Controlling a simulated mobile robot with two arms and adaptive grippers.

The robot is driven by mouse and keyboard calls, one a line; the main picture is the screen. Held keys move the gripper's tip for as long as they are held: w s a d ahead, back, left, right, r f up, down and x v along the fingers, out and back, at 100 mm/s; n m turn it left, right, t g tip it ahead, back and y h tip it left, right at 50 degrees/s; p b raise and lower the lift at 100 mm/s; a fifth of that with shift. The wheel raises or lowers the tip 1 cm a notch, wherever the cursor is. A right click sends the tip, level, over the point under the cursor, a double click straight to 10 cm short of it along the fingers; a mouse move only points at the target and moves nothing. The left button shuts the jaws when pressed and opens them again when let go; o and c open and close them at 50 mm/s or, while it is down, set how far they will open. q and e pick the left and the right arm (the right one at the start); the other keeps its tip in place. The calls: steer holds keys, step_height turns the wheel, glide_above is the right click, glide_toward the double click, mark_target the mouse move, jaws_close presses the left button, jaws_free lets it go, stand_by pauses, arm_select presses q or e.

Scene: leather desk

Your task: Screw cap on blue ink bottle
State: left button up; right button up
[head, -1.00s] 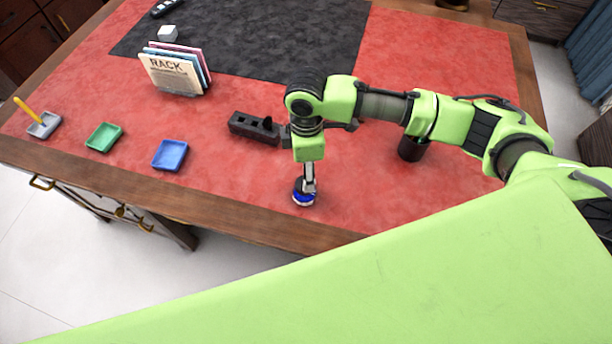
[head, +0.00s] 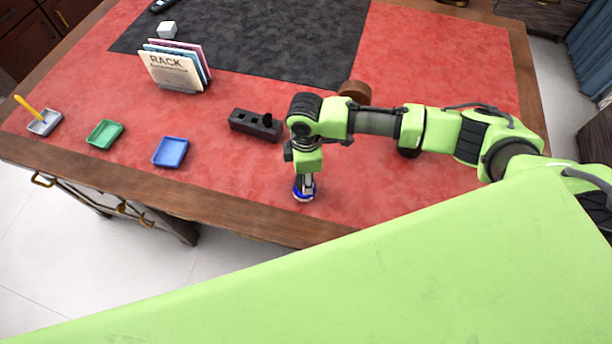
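The blue ink bottle (head: 300,196) stands on the red leather near the table's front edge, a small round shape with blue and a pale rim showing. My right gripper (head: 308,185) points down right at its top, and its fingers cover part of it. The cap cannot be made out apart from the fingers and the bottle. Whether the fingers are closed on something is too small to tell. My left gripper is not in view.
A black block with holes (head: 255,125) stands behind and left of the bottle. Blue (head: 170,152), green (head: 104,133) and grey trays (head: 44,123) line the left front. A card rack (head: 175,70) stands behind them. A brown round object (head: 355,91) is partly behind my arm.

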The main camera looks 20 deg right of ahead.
steer(key=shift+f, duration=0.1)
stand_by(0.4)
steer(key=shift+s, duration=0.1)
steer(key=shift+m+p, duration=1.1)
steer(key=shift+p, duration=0.15)
steer(key=shift+s+m+p, duration=0.1)
steer(key=shift+m+p, duration=0.5)
steer(key=shift+m, duration=0.1)
steer(key=shift+f, duration=0.1)
steer(key=shift+m, duration=0.3)
